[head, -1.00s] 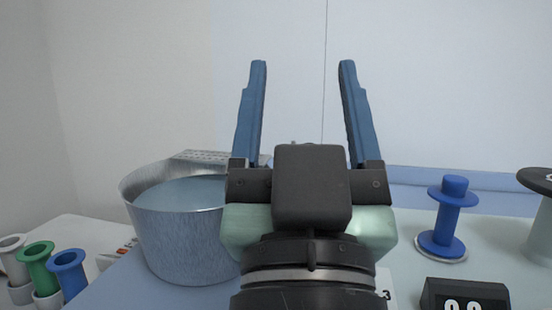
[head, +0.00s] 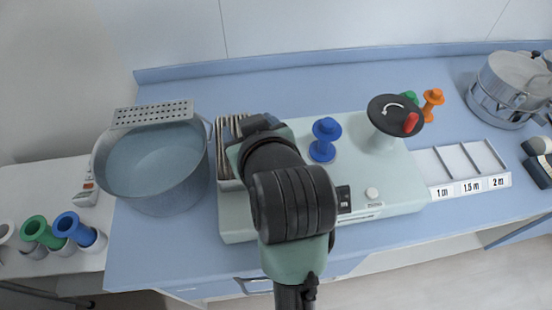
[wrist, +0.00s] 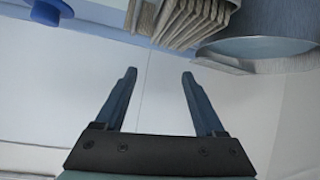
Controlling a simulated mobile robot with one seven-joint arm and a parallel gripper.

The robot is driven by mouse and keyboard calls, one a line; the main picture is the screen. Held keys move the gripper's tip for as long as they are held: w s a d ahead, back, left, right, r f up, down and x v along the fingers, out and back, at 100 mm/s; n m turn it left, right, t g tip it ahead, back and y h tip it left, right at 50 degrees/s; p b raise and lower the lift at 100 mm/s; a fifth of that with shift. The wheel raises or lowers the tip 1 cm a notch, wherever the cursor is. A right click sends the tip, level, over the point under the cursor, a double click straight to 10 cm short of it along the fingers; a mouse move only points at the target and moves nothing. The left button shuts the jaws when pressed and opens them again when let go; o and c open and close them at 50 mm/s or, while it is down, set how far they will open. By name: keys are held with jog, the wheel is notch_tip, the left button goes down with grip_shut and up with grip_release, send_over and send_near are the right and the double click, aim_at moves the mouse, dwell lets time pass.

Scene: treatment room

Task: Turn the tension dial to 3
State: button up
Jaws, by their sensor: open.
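A pale green machine (head: 400,200) stands on the blue counter. It carries a blue spool (head: 324,140), a black wheel (head: 394,112) with a red handle, a small black display (head: 344,198) and a round white knob (head: 372,193) on its front. No numbered tension dial can be made out; my arm covers the machine's front left part. My gripper (wrist: 159,73) is open and empty in the wrist view, with a pale wall behind its fingers. In the head view it is mostly hidden behind my wrist, above the machine's left end.
A metal basin (head: 150,190) of water stands left of the machine. A rack of brownish strips (head: 228,132) is close beside my gripper. An orange peg (head: 432,104), a labelled tray (head: 470,188) and a metal pot (head: 510,90) are to the right. The counter behind is clear.

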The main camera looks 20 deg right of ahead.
jog(key=s+d+g+y+p, duration=0.1)
jog(key=s+g+y+p, duration=0.1)
jog(key=s+g+p, duration=0.8)
jog(key=w+f+t+p, duration=0.1)
jog(key=f, duration=0.2)
jog(key=w+f+t+p, duration=0.1)
jog(key=f+p, duration=0.1)
jog(key=f, duration=0.2)
jog(key=f+t+p, duration=0.1)
jog(key=f, duration=0.3)
jog(key=shift+w+d+p, duration=0.2)
jog(key=shift+w+p, duration=0.2)
grip_shut()
